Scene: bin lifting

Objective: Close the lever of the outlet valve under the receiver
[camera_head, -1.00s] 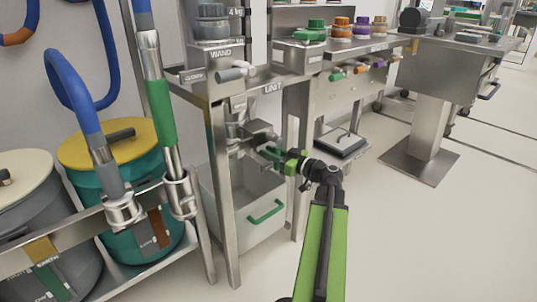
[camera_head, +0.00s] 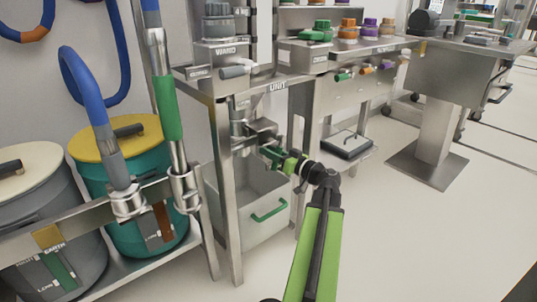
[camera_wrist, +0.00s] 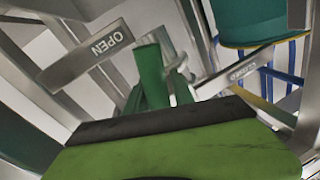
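The steel outlet valve (camera_head: 258,132) sits below the receiver (camera_head: 240,110), under the bench marked UNIT. A dark green piece (camera_head: 270,154), seemingly the lever grip, is at the tip of my gripper (camera_head: 281,160). In the wrist view, a dark green upright piece (camera_wrist: 152,75) stands just beyond my gripper's green and black body (camera_wrist: 165,140). A plate marked OPEN (camera_wrist: 88,54) is to its left. A second marked plate (camera_wrist: 240,70), seemingly reading CLOSED, is to its right. The fingertips are not clear, so I cannot tell whether they grip the lever.
A pale bin (camera_head: 240,222) with a green handle (camera_head: 269,210) stands under the bench. Steel bench legs (camera_head: 228,190) flank the valve closely. Hoses and lidded drums (camera_head: 120,185) are at left. A pedestal table (camera_head: 432,130) is at right.

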